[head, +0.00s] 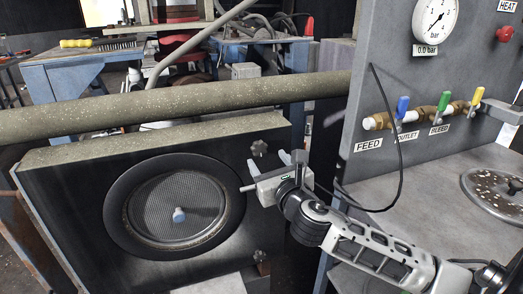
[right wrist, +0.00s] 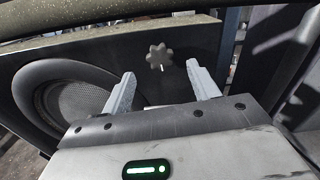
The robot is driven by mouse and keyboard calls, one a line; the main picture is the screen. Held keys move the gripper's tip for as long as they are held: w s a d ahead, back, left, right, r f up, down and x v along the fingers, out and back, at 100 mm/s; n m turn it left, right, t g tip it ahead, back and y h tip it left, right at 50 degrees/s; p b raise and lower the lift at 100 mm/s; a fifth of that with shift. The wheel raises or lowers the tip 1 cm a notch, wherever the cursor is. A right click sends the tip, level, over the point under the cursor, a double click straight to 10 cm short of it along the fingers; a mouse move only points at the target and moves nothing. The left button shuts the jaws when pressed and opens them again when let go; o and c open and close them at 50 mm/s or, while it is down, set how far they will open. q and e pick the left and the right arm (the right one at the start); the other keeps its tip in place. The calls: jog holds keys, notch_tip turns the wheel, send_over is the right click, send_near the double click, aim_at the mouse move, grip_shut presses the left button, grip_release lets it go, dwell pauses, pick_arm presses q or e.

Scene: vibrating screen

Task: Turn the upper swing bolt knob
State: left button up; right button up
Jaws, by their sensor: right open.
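The upper swing bolt knob (head: 259,148) is a dark lobed knob near the upper right corner of the screen's dark front panel. My right gripper (head: 291,157) is open and empty, just right of the knob in the head view. Its two pale fingers (right wrist: 161,72) point toward the panel, with a gap to the knob. A lower knob (head: 260,256) sits near the panel's lower right corner. My left gripper is out of view.
A round mesh port (head: 178,205) with a blue-grey knob fills the panel's middle. A thick pipe (head: 190,107) crosses above the panel. At right stands a grey gauge panel (head: 375,50) with blue, green and yellow valve handles and a hanging black cable (head: 399,150).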

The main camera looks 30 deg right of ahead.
aim_at(260, 150)
jog(key=x, duration=0.5)
jog(key=shift+w+d, duration=0.1)
jog(key=shift+w, duration=0.15)
jog(key=c, duration=0.9)
